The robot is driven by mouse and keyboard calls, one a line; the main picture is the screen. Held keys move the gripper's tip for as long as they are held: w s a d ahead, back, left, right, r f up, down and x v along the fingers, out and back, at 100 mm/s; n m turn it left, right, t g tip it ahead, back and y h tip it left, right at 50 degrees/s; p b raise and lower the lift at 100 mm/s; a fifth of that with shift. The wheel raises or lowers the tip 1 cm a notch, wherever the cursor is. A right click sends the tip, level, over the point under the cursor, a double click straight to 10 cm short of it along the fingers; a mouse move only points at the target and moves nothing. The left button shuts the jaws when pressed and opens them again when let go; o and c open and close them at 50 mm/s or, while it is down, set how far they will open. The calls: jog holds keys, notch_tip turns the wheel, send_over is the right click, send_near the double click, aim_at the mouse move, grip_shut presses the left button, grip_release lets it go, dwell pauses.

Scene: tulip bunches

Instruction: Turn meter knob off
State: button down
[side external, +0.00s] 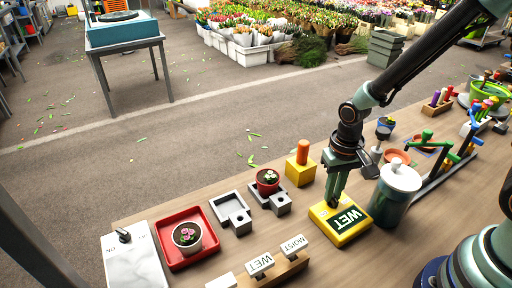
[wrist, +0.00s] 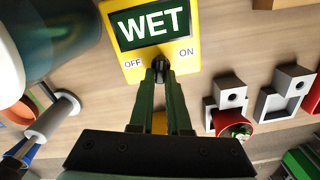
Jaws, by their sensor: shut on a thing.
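The yellow meter (side external: 323,213) lies on the bench below my arm, its dark green screen reading WET. It also shows at the top of the wrist view (wrist: 190,55), with OFF printed left of the knob and ON right of it. The small dark meter knob (wrist: 160,63) sits below the screen, between these words. My gripper (wrist: 161,74) is shut on the knob, and its fingers cover part of it. I cannot tell which way the knob points. In the side view, my gripper (side external: 334,204) comes down from above onto the meter's far edge.
A grey-green lidded canister (side external: 392,195) stands close right of the meter. A yellow block with an orange peg (side external: 301,166) is behind left. A red tray (side external: 166,240) holds a potted flower. A white ON/OFF switch plate (side external: 140,268) is far left.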

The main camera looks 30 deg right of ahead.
jog(key=n, duration=0.5)
jog(key=shift+a, duration=0.15)
jog(key=shift+a+n, duration=0.15)
jog(key=shift+n, duration=2.25)
jog(key=c, duration=0.9)
grip_release()
jog(key=shift+r, duration=0.15)
notch_tip(320, 180, up, 12)
jog(key=shift+f, duration=0.1)
